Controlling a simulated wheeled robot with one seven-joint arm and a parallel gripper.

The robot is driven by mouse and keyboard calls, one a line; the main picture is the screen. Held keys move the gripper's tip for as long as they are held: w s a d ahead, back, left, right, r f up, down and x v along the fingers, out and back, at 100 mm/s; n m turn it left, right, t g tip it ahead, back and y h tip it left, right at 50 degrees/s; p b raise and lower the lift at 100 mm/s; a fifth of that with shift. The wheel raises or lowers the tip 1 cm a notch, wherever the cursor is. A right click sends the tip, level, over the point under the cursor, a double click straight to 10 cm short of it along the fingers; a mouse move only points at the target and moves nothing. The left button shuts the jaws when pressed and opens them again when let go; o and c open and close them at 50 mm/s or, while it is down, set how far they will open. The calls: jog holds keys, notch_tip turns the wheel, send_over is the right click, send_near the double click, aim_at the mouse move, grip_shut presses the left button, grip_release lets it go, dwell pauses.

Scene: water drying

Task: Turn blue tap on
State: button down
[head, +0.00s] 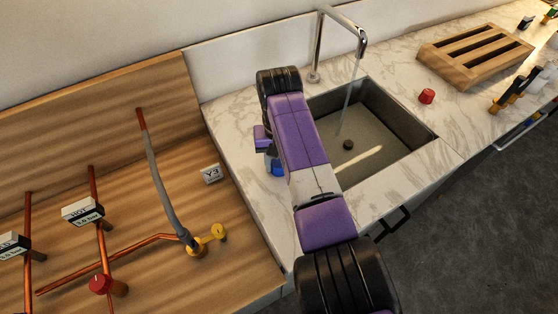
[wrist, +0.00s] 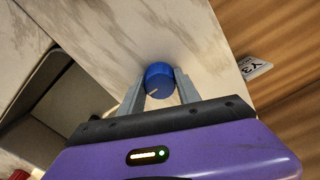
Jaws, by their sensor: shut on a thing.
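The blue tap (wrist: 159,80) is a round knob on the marble counter, with a pale line on its top in the wrist view. My gripper (wrist: 159,88) is shut on it, one grey finger on each side. In the head view the blue tap (head: 277,168) is mostly hidden behind my purple arm. The chrome faucet (head: 321,45) stands behind the sink (head: 376,160), and a stream of water (head: 347,105) falls from its spout into the basin.
A red knob (head: 427,96) sits on the counter right of the sink. A wooden rack (head: 475,55) lies farther right. On the left, a wooden panel carries copper pipes, a red valve (head: 100,284), a yellow valve (head: 205,240) and a Y3 label (head: 211,173).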

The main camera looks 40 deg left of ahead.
jog(key=c, duration=0.9)
grip_release()
jog(key=shift+o, duration=0.2)
notch_tip(320, 180, up, 8)
jog(key=shift+f+b, duration=0.1)
jog(key=shift+b, duration=0.5)
jog(key=shift+a, duration=0.1)
